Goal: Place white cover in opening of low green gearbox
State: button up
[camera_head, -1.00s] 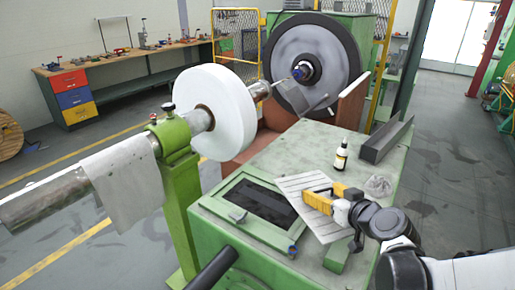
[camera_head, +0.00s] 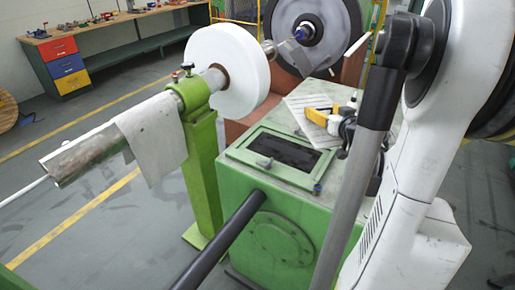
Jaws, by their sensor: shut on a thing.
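The white cover (camera_head: 304,108) is a pale slatted plate, tilted, beyond the opening on the gearbox top. I cannot tell whether it touches the top. My gripper (camera_head: 328,118), with yellow fingers, is shut on its right part. The low green gearbox (camera_head: 243,195) stands in the middle. Its opening (camera_head: 290,154) is a dark rectangle inside a raised green frame, and the cover is clear of it. A small grey piece (camera_head: 265,163) lies at the opening's left edge. My arm hides the right side of the gearbox.
A white roll (camera_head: 228,72) and a shaft draped with a grey cloth (camera_head: 152,140) sit on a green stand (camera_head: 202,170) at left. A dark bar (camera_head: 222,240) runs in front of the gearbox. A large wheel (camera_head: 312,35) stands behind.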

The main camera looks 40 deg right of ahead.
jog(key=shift+w+a+f+b, duration=1)
jog(key=shift+w+a+f, duration=0.3)
jog(key=shift+f, duration=0.5)
jog(key=shift+w+a+f+b, duration=1.1)
jog(key=shift+w+f, duration=0.45)
jog(key=shift+f, duration=0.25)
jog(key=shift+w+a+f+b, duration=0.95)
jog(key=shift+w+a+f, duration=0.35)
jog(key=shift+f, duration=0.5)
jog(key=shift+d, duration=0.1)
jog(key=shift+f+b, duration=0.5)
jog(key=shift+b, duration=0.05)
jog(key=shift+f, duration=0.1)
jog(key=o, duration=1.3)
jog(key=shift+o, duration=0.3)
